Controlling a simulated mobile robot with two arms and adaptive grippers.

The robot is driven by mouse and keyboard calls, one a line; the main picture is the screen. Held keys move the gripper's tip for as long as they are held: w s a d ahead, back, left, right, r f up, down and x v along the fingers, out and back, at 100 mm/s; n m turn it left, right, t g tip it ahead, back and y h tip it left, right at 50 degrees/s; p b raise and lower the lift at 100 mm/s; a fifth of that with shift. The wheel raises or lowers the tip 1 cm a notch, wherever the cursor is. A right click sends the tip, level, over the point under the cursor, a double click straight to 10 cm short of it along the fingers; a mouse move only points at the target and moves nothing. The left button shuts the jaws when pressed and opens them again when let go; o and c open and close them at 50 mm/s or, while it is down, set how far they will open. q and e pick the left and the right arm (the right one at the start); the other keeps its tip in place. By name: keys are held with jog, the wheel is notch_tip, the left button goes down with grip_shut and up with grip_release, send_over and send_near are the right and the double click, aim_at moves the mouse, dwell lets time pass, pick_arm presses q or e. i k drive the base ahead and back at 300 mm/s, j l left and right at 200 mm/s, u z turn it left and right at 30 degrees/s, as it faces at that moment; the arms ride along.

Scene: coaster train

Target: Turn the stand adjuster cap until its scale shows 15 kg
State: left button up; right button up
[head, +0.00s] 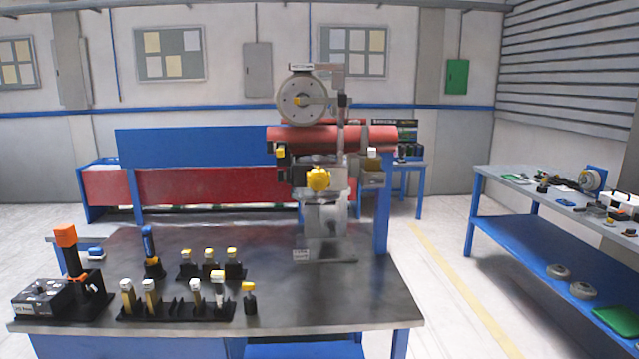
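A machine stand (327,215) rises from the back right of the dark-topped workbench (330,295). It carries a red horizontal cylinder and a round grey disc (302,101) above it. A yellow star-shaped knob (318,179) faces me at the middle of the stand. A smaller yellow cap (280,151) sits to its upper left. I cannot tell which of these is the stand adjuster cap, and no kg scale is readable at this size. Neither of my grippers is in view.
Black racks of yellow- and white-topped tools (150,293) fill the bench's left half, beside an orange-handled tool (66,236) and a grey box (40,298). The bench's front right is clear. A blue shelf bench (545,262) stands right across open floor.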

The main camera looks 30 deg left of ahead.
aim_at(318, 180)
jog(key=j+z, duration=0.15)
jog(key=j, duration=1.8)
jog(key=k, duration=0.05)
